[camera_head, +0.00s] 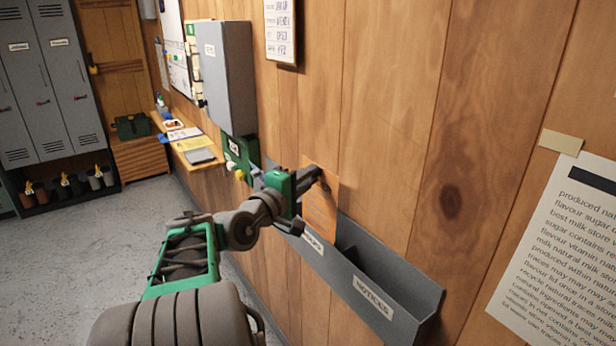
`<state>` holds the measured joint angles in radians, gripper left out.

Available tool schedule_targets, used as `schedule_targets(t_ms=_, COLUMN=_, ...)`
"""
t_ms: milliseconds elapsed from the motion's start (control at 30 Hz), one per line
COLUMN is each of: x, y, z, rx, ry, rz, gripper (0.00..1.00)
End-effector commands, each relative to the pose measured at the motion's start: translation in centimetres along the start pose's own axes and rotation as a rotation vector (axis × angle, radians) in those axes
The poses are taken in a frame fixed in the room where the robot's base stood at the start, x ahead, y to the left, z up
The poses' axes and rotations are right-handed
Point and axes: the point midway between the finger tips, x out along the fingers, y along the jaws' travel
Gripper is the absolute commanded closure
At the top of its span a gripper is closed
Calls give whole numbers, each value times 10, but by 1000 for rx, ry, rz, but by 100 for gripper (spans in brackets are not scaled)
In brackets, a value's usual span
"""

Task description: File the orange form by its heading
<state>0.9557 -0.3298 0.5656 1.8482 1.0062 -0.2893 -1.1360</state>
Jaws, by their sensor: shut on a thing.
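The orange form (320,212) stands upright against the wooden wall, at the wall file rack. My gripper (318,178) is shut on its upper edge. The form's lower part is at the slot whose label (312,239) is only partly readable; I cannot tell how deep it sits. Its heading is too small to read. The grey rack (425,312) has another slot, to the right, labelled NOTICES (373,297), which looks empty. The rack's left end is hidden behind my arm.
A grey wall cabinet (228,75) and a green box (240,155) are beyond my gripper. A ledge (192,150) with papers runs along the wall. A large printed sheet (565,240) hangs at right. Lockers (50,80) stand far left. The floor is clear.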

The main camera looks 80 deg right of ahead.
Motion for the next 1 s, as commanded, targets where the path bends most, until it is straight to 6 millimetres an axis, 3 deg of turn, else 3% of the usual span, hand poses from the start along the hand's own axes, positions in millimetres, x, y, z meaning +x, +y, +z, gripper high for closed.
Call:
schedule_targets(t_ms=167, x=0, y=-3, z=0, rx=0, ry=0, rz=0, gripper=100)
schedule_targets(t_ms=567, x=0, y=-30, z=0, rx=-1, ry=-1, rz=-1, gripper=100)
schedule_targets(t_ms=1000, x=0, y=-36, z=0, rx=-1, ry=0, rz=0, gripper=100)
